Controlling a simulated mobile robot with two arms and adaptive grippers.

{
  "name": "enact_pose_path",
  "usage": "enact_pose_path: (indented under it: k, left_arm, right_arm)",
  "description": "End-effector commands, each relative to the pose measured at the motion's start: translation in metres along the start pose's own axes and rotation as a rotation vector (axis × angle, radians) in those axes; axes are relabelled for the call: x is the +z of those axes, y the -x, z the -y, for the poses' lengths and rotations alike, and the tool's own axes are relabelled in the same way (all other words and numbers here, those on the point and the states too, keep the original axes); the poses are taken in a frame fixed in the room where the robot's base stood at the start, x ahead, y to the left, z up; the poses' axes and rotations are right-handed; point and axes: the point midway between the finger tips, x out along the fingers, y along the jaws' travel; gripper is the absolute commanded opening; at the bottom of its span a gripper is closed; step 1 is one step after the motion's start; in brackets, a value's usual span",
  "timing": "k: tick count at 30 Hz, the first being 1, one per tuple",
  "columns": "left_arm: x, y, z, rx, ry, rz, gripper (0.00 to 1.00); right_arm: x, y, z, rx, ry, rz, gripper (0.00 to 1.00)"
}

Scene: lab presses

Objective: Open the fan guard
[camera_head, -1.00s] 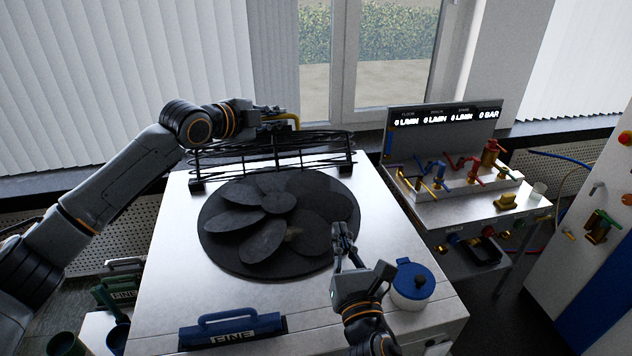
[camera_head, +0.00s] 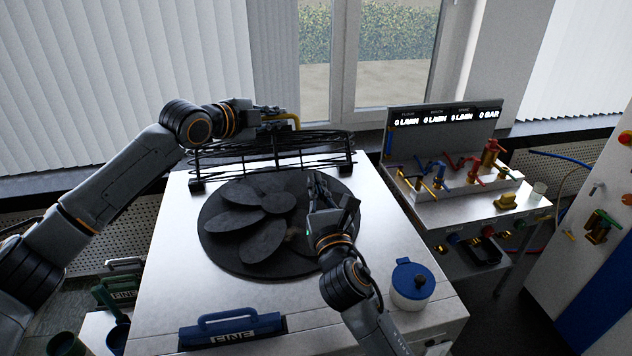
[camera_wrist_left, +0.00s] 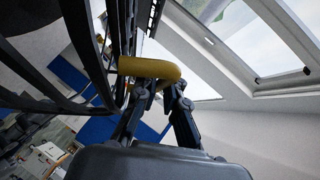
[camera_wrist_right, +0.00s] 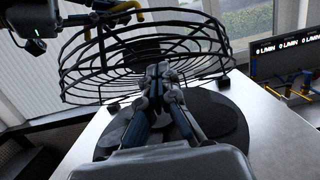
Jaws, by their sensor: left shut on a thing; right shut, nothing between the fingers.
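The black wire fan guard (camera_head: 262,151) stands raised on edge at the back of the white machine top, clear of the fan (camera_head: 262,212). It also shows in the right wrist view (camera_wrist_right: 95,75). Its yellow handle (camera_wrist_left: 150,68) is between the fingers of my left gripper (camera_wrist_left: 152,88), which is shut on it; the handle also shows in the head view (camera_head: 284,116). My right gripper (camera_head: 330,185) is shut and empty above the right side of the fan's dark round base, in front of the guard; it also shows in the right wrist view (camera_wrist_right: 160,78).
A blue-lidded white pot (camera_head: 412,284) stands at the right front of the machine top (camera_head: 168,280). A blue handled block (camera_head: 232,330) is at its front edge. A bench with coloured valves (camera_head: 455,190) is at the right. The window and blinds are behind.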

Motion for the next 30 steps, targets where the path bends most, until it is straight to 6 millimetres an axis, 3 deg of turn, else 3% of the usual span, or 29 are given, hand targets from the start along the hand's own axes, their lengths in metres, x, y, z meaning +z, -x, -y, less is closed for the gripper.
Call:
enact_pose_path:
  k: [14, 24, 30]
  left_arm:
    - [0.0, 0.001, 0.002, -0.003, 0.0, 0.0, 0.0]
    - [-0.001, 0.0, -0.001, 0.002, 0.0, -0.003, 0.0]
    - [-0.004, -0.002, -0.006, 0.013, 0.001, -0.008, 0.0]
  right_arm:
    - [0.005, -0.005, 0.0, 0.0, -0.001, -0.001, 0.0]
    - [0.026, -0.022, 0.001, -0.002, 0.001, 0.003, 0.0]
    - [0.028, -0.024, 0.003, -0.006, 0.0, 0.006, 0.0]
